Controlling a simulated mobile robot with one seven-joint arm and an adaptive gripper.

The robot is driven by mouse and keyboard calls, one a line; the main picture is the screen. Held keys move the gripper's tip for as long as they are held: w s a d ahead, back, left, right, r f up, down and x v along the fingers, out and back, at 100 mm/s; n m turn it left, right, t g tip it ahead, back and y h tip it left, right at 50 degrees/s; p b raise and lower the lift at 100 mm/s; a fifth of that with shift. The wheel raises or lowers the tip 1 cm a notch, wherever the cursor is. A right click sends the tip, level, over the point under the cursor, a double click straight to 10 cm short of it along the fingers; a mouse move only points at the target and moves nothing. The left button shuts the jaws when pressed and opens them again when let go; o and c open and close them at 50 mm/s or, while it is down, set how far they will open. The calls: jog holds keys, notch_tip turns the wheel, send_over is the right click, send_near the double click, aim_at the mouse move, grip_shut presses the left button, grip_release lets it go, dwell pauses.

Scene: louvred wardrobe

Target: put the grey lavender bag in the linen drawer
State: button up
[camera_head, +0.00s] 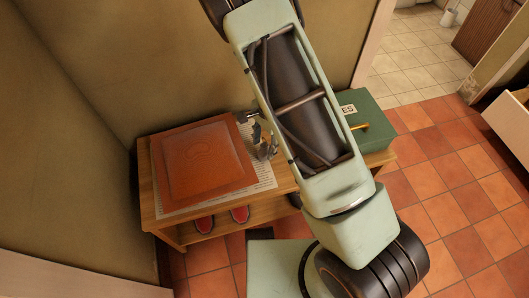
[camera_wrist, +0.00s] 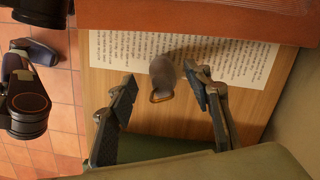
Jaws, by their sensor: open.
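The grey lavender bag (camera_wrist: 162,72) is a small grey pouch with a tan ring at its lower end. My gripper (camera_wrist: 159,77) is open, with one finger on each side of the bag and a visible gap to both. In the head view my gripper (camera_head: 263,138) is partly behind my arm, and the bag cannot be made out there. A pale drawer-like front (camera_head: 508,124) shows at the right edge; whether it is the linen drawer I cannot tell.
A brown-red square slab (camera_head: 203,160) covers the left of the bench (camera_head: 281,184). A green box (camera_head: 370,128) with a partly hidden label stands at the bench's right end. Red shoes (camera_head: 204,224) are below. Walls close the left and back; tiled floor is free at right.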

aim_at(263, 151)
jog(key=f, duration=0.3)
jog(key=shift+a+f+b, duration=0.2)
jog(key=shift+f+b, duration=0.05)
jog(key=shift+b, duration=0.15)
grip_shut()
jog(key=shift+r, duration=0.15)
